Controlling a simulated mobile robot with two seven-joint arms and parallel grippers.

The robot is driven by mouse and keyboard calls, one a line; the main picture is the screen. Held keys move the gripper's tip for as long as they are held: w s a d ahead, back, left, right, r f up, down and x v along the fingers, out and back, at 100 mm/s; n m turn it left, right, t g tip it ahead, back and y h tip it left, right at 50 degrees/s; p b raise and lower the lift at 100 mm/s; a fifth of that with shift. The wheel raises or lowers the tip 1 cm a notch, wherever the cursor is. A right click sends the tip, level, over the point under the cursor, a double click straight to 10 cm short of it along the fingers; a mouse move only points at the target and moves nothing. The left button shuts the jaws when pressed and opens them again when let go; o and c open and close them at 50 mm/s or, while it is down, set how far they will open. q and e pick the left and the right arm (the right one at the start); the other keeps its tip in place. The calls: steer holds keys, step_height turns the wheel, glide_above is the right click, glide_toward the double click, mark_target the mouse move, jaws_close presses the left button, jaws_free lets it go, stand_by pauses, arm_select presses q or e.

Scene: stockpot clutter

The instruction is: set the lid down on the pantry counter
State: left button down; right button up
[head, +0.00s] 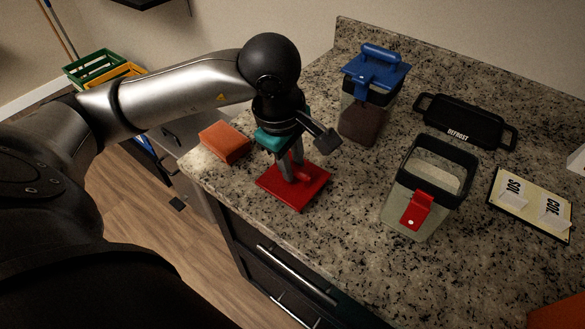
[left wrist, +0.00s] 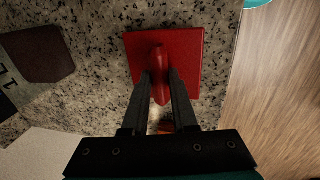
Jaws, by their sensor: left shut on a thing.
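The red square lid (head: 293,192) with a raised handle is at the counter's front edge, below my left gripper (head: 292,165). The lid lies level, at or just above the counter (head: 330,235); I cannot tell whether it touches. My left gripper is shut on the lid's handle. In the left wrist view both fingers (left wrist: 162,85) stand on either side of the handle, and the lid (left wrist: 190,50) is over the granite near its edge. My right gripper is not in view.
An orange sponge-like block (head: 224,142) lies left of the lid. A blue-lidded container (head: 362,110) stands behind it. An open clear container with a red clasp (head: 425,190) stands to the right. A black DEFROST tray (head: 462,124) and a labelled board (head: 530,205) lie further right.

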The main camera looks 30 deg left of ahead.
mark_target(284, 187)
arm_select(q)
steer(key=shift+f, duration=0.7)
steer(key=shift+f, duration=0.15)
steer(key=c, duration=0.7)
jaws_free()
steer(key=shift+r, duration=0.2)
step_height(284, 187, up, 12)
steer(key=s+p, duration=0.2)
steer(key=shift+s, duration=0.2)
